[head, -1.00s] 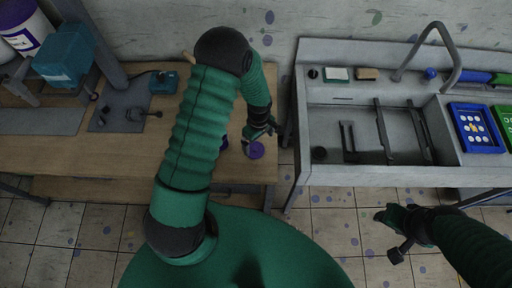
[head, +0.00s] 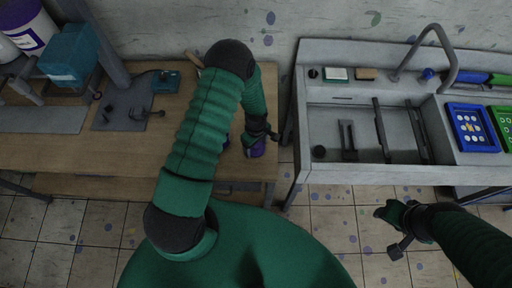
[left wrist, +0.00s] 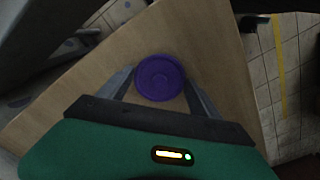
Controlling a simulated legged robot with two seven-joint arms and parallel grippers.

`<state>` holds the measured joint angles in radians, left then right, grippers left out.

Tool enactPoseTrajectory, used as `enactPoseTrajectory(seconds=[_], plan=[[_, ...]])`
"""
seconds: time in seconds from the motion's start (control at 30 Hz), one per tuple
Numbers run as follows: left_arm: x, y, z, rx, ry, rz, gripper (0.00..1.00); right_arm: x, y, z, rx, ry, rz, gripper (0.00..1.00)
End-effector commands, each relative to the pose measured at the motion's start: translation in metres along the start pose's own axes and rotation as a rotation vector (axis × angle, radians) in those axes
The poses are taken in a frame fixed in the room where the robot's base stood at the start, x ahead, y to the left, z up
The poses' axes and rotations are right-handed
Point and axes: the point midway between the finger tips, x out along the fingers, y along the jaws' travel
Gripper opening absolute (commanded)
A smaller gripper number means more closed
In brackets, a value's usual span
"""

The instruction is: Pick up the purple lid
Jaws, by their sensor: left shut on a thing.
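The purple lid (left wrist: 160,78) is round and shows from above in the left wrist view, between the two fingers of my left gripper (left wrist: 158,88). In the head view the lid (head: 257,149) is at the right end of the wooden table (head: 90,155), partly covered by my left gripper (head: 258,138). The left gripper is shut on the lid. I cannot tell whether the lid still touches the table or what is under it. My right gripper (head: 388,232) is over the tiled floor, away from the lid; its fingers are too small to read.
A grey sink unit (head: 400,178) stands to the right, with a gap between it and the table. A blue tray (head: 472,128) and a green tray (head: 503,120) lie at its right. A teal machine (head: 72,55) stands at the table's left.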

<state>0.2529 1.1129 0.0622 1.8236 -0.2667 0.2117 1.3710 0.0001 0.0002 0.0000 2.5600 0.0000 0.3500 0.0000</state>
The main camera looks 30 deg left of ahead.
Motion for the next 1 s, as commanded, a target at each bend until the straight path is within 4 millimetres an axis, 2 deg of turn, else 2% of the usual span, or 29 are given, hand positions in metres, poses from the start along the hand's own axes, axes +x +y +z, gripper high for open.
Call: enactPoseTrajectory(seconds=[0.07, 0.37, 0.57, 0.67, 0.87, 1.0], plan=[[0.000, 0.000, 0.000, 0.000, 0.000, 0.000, 0.36, 0.000, 0.000, 0.000, 0.000, 0.000, 0.000, 0.48], [-0.002, 0.001, 0.000, 0.000, 0.000, 0.000, 0.36, 0.002, 0.000, 0.000, 0.000, 0.000, 0.000, 0.48], [-0.016, 0.001, -0.001, 0.000, 0.001, 0.002, 0.36, 0.010, 0.000, 0.002, 0.000, 0.000, 0.000, 0.48], [-0.030, 0.002, -0.001, 0.000, 0.002, 0.004, 0.36, 0.016, 0.000, 0.004, 0.000, 0.000, 0.000, 0.48], [-0.035, -0.032, 0.025, 0.003, -0.001, -0.003, 0.36, 0.029, 0.000, 0.007, 0.000, 0.000, 0.000, 0.48], [-0.038, -0.064, 0.047, 0.003, 0.000, -0.002, 0.36, 0.041, 0.000, 0.010, 0.000, 0.000, 0.000, 0.48]])
